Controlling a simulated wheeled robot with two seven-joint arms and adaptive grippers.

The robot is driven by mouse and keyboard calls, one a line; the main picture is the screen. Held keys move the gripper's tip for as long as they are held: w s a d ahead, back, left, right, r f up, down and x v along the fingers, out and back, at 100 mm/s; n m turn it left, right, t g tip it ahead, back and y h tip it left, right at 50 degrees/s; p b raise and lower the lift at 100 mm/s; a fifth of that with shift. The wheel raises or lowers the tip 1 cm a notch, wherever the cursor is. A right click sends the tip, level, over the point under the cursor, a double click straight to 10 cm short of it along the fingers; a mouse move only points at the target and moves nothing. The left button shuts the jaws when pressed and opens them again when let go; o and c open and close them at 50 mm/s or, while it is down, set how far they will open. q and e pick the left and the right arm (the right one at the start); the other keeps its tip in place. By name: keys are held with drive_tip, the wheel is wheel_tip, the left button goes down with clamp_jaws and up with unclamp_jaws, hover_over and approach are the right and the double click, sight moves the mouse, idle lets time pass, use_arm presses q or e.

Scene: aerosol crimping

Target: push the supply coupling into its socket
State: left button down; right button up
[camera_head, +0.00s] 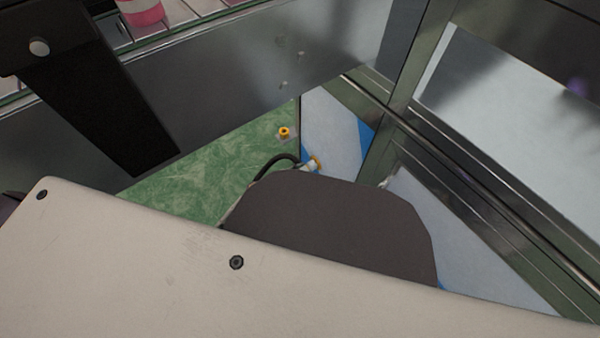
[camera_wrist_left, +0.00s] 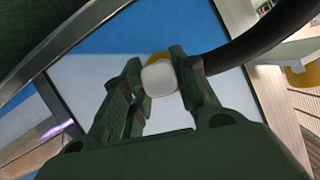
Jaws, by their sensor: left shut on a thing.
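The supply coupling is a small white piece with a yellow ring; it shows in the left wrist view (camera_wrist_left: 160,80) and in the head view (camera_head: 311,164). A black hose (camera_head: 272,164) curves away from it. My left gripper (camera_wrist_left: 158,88) is shut on the coupling, which sits between its dark green fingers; in the head view the fingers are mostly hidden. A small yellow fitting (camera_head: 284,132), possibly the socket, stands on the green surface up and left of the coupling, apart from it. My right gripper is not in view.
A large pale panel and a dark grey rounded part hide much of the head view's lower half. Metal frame rails (camera_head: 470,190) run along the right and a metal beam (camera_head: 230,75) crosses the top. The green surface (camera_head: 205,170) around the yellow fitting looks clear.

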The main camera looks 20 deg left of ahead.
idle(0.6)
use_arm(q)
drive_tip(key=shift+p, duration=1.05)
idle(1.2)
drive_tip(key=shift+w+d, duration=0.25)
idle(0.8)
drive_tip(key=shift+p, duration=0.6)
idle(1.1)
drive_tip(key=shift+w, duration=0.15)
idle(0.6)
drive_tip(key=c, duration=1)
unclamp_jaws()
drive_tip(key=shift+d, duration=0.1)
drive_tip(key=shift+c, duration=0.2)
